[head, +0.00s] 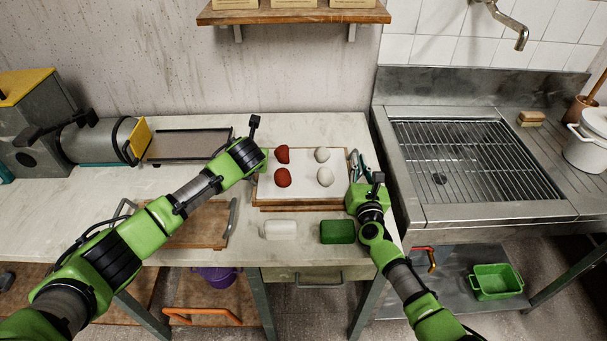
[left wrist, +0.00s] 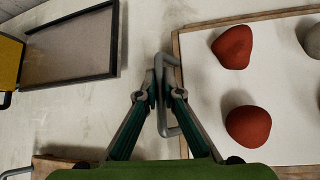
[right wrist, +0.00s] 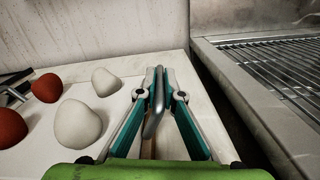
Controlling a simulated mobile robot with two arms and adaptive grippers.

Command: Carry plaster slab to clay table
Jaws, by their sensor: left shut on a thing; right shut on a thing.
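The plaster slab (head: 303,193) is a white board in a wooden frame, with a metal handle at each side. Two red clay lumps (head: 283,177) and two white clay lumps (head: 325,177) sit on it. My left gripper (left wrist: 160,90) is shut on the left handle (left wrist: 180,125). My right gripper (right wrist: 157,88) is shut on the right handle (right wrist: 153,120). The slab is over the pale worktop (head: 345,128); whether it touches it, I cannot tell. Wood shows along the slab's front edge.
A steel sink unit (head: 450,155) with a rack stands to the right.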

